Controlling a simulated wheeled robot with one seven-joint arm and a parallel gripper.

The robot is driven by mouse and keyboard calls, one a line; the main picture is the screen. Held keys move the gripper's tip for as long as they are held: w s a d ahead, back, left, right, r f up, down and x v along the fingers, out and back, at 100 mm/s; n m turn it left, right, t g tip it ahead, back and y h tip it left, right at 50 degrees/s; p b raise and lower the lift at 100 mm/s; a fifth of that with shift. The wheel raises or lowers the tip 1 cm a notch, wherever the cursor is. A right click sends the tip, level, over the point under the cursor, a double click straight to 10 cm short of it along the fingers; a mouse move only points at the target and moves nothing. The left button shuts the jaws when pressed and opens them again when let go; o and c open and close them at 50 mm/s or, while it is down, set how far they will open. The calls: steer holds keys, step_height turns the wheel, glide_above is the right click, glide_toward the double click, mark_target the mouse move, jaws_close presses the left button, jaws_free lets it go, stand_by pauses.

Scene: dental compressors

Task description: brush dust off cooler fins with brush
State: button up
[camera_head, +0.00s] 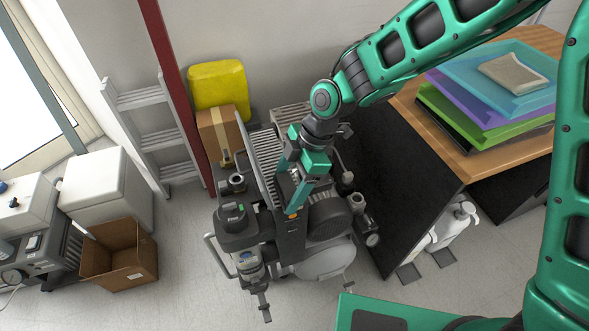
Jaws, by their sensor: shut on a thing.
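The dental compressor (327,217) stands on the floor in the middle of the camera_head view. Its cooler fins (266,153) form a grey ribbed panel, upright and a little tilted, at the compressor's back left. My gripper (297,188) points down just right of the fins, over the compressor. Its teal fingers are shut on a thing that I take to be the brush. The brush is mostly hidden by the fingers, and I cannot make out its bristles. I cannot tell whether it touches the fins. Dust on the fins is too small to see.
A yellow canister (218,84), a cardboard box (217,132) and a ladder (160,138) are behind. An open carton (119,254) sits at left. Floor in front is clear.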

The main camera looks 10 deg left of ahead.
steer(key=shift+s+d, duration=0.2)
steer(key=shift+s, duration=0.15)
steer(key=shift+s+a+r, duration=0.1)
steer(key=shift+s+r, duration=0.1)
steer(key=r, duration=0.3)
steer(key=shift+w+r, duration=0.15)
steer(key=shift+w, duration=0.05)
steer(key=shift+r, duration=2.25)
